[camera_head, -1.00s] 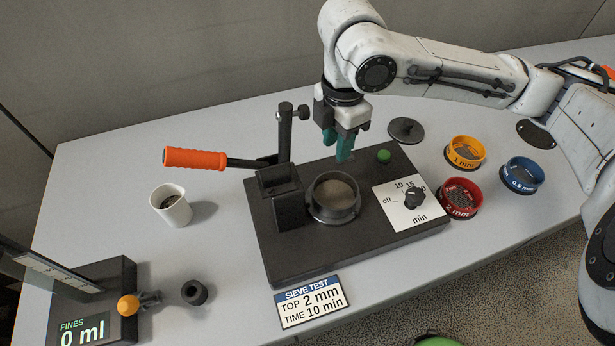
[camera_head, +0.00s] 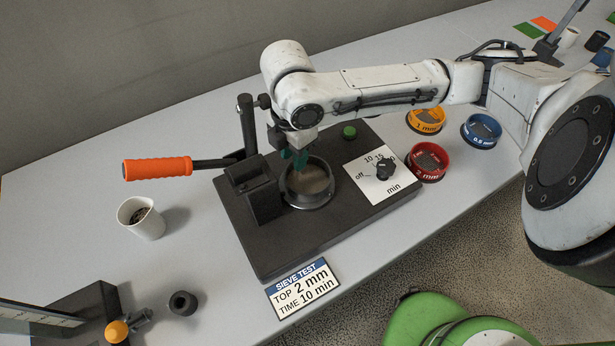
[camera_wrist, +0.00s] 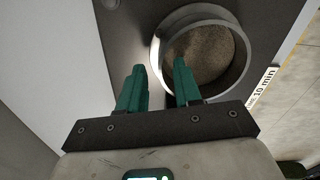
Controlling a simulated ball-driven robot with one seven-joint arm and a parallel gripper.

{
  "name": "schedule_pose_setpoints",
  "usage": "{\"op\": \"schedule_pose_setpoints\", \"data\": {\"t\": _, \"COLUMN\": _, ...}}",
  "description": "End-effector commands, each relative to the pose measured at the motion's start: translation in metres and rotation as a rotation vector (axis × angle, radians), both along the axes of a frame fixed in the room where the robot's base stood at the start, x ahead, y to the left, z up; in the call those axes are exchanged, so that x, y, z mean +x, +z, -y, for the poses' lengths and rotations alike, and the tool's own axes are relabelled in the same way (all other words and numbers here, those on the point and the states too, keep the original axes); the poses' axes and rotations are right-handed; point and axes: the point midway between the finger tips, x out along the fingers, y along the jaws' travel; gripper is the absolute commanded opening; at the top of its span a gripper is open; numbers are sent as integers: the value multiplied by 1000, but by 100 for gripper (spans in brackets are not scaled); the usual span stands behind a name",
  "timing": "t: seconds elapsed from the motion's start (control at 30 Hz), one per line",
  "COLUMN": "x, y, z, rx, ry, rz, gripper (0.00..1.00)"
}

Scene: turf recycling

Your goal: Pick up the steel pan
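The steel pan (camera_head: 307,186) is a round, grey, open dish on the dark sieve shaker base (camera_head: 290,235). In the wrist view the pan (camera_wrist: 241,62) shows a brownish, grainy inside. My gripper (camera_head: 298,160) is low at the pan's far rim, with its green fingers pointing down. In the wrist view my gripper (camera_wrist: 160,78) is open, with a clear gap between the fingers. The right finger overlaps the pan's near rim in the picture, and the left finger is outside it. I cannot tell whether either finger touches the pan.
An orange-handled lever (camera_head: 157,169) and a black post (camera_head: 247,125) stand left of the pan. A dial panel (camera_head: 380,178) lies to the right. Yellow (camera_head: 425,120), blue (camera_head: 482,131) and red (camera_head: 428,163) sieves stand farther right. A white cup (camera_head: 141,218) is at left.

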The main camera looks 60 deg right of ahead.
Motion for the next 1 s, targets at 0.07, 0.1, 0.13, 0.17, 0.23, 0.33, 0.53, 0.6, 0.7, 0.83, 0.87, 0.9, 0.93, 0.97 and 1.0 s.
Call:
{"op": "schedule_pose_setpoints", "data": {"t": 0.07, "x": 0, "y": -6, "z": 0, "rx": -1, "ry": 0, "rz": 0, "gripper": 34}}
{"op": "schedule_pose_setpoints", "data": {"t": 0.1, "x": 0, "y": -8, "z": 0, "rx": -1, "ry": 1, "rz": 0, "gripper": 34}}
{"op": "schedule_pose_setpoints", "data": {"t": 0.13, "x": 0, "y": -9, "z": 0, "rx": -1, "ry": 1, "rz": 0, "gripper": 34}}
{"op": "schedule_pose_setpoints", "data": {"t": 0.17, "x": 0, "y": -9, "z": 0, "rx": -1, "ry": 1, "rz": 1, "gripper": 34}}
{"op": "schedule_pose_setpoints", "data": {"t": 0.23, "x": 0, "y": -9, "z": 0, "rx": -1, "ry": 1, "rz": 1, "gripper": 34}}
{"op": "schedule_pose_setpoints", "data": {"t": 0.33, "x": 0, "y": -9, "z": 0, "rx": 0, "ry": 1, "rz": 1, "gripper": 34}}
{"op": "schedule_pose_setpoints", "data": {"t": 0.53, "x": 0, "y": -9, "z": 0, "rx": 0, "ry": 0, "rz": 1, "gripper": 14}}
{"op": "schedule_pose_setpoints", "data": {"t": 0.6, "x": 0, "y": -8, "z": 0, "rx": 0, "ry": 0, "rz": 1, "gripper": 8}}
{"op": "schedule_pose_setpoints", "data": {"t": 0.7, "x": 0, "y": -8, "z": 0, "rx": -1, "ry": 0, "rz": 1, "gripper": 0}}
{"op": "schedule_pose_setpoints", "data": {"t": 0.83, "x": 0, "y": -8, "z": 0, "rx": -1, "ry": 0, "rz": 1, "gripper": 0}}
{"op": "schedule_pose_setpoints", "data": {"t": 0.87, "x": 0, "y": -8, "z": 0, "rx": -1, "ry": 0, "rz": 1, "gripper": 0}}
{"op": "schedule_pose_setpoints", "data": {"t": 0.9, "x": 0, "y": -8, "z": 0, "rx": -1, "ry": 0, "rz": 1, "gripper": 0}}
{"op": "schedule_pose_setpoints", "data": {"t": 0.93, "x": 0, "y": -8, "z": 0, "rx": -1, "ry": 0, "rz": 1, "gripper": 0}}
{"op": "schedule_pose_setpoints", "data": {"t": 0.97, "x": 0, "y": -8, "z": 0, "rx": -1, "ry": 0, "rz": 1, "gripper": 0}}
{"op": "schedule_pose_setpoints", "data": {"t": 1.0, "x": 0, "y": -8, "z": 0, "rx": -1, "ry": 0, "rz": 1, "gripper": 0}}
